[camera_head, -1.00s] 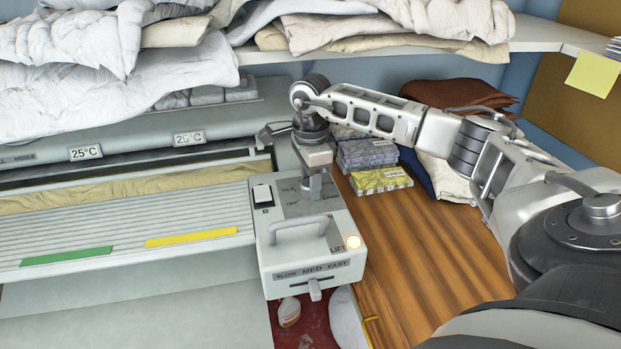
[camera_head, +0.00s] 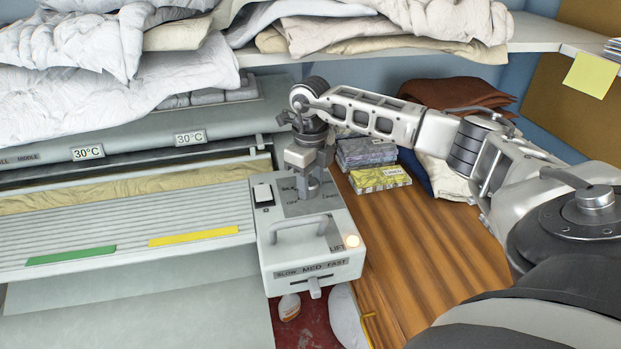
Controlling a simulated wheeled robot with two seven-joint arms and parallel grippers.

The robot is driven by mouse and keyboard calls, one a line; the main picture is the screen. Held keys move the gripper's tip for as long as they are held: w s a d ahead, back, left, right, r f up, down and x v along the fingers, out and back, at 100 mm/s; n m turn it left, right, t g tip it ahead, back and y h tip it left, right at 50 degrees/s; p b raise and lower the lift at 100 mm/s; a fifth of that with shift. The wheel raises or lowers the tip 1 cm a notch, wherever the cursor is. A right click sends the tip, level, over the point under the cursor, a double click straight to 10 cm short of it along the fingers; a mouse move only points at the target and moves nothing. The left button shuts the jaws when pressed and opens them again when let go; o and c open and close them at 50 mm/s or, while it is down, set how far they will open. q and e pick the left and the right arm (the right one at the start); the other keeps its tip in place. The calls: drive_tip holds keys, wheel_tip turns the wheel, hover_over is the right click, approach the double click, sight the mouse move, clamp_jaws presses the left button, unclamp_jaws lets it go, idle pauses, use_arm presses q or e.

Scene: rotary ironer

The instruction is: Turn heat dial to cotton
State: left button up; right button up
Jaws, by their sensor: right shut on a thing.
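The grey control box (camera_head: 312,262) of the ironer stands at the centre. The heat dial (camera_head: 308,187) is on its top face, with a ring of labels around it that my gripper partly hides. My right gripper (camera_head: 307,176) points down from above and is shut on the dial. The dial's exact pointing is too small and covered to read. My left gripper is not in view.
The box also carries a rocker switch (camera_head: 263,194), a handle (camera_head: 298,230), a lit lamp (camera_head: 352,241) and a SLOW MED FAST lever (camera_head: 314,287). Labelled folded packs (camera_head: 380,178) lie right of it on the wooden table (camera_head: 425,255). Linens fill the shelf above.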

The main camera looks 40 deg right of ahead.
sight(310, 183)
drive_tip(key=m, duration=0.3)
drive_tip(key=shift+r, duration=0.15)
drive_tip(key=shift+m+p, duration=0.4)
drive_tip(key=shift+m, duration=0.6)
drive_tip(key=o, duration=1)
wheel_tip(310, 183, up, 7)
drive_tip(key=shift+r+b, duration=0.2)
drive_tip(key=shift+b, duration=0.25)
